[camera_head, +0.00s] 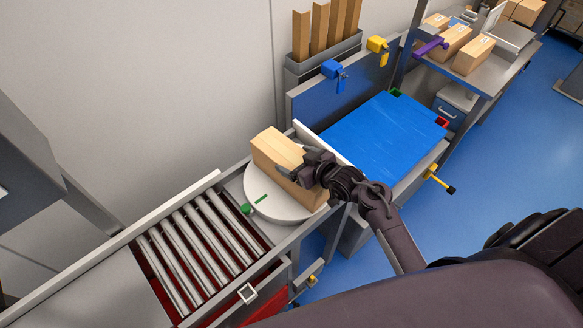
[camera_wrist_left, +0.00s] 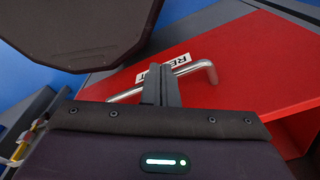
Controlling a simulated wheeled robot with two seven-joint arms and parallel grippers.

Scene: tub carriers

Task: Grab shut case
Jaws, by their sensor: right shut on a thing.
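The case is a light brown carton (camera_head: 275,152) standing on a pale round turntable (camera_head: 252,191) in the head view. My right gripper (camera_head: 308,171) is shut on its near right end. The gripper covers part of that end, and I cannot see whether the carton's flaps are fully shut. In the left wrist view my left gripper (camera_wrist_left: 161,80) has its fingers close together. They lie across a metal bar handle (camera_wrist_left: 207,70) on a red front (camera_wrist_left: 240,72). I cannot tell whether they touch the handle.
A roller conveyor (camera_head: 203,236) adjoins the turntable at left. A blue-topped surface (camera_head: 380,135) lies to the right, behind a low pale plate. A bench at the back right holds several cartons (camera_head: 473,55). A yellow-black lever (camera_head: 438,183) sticks out at right.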

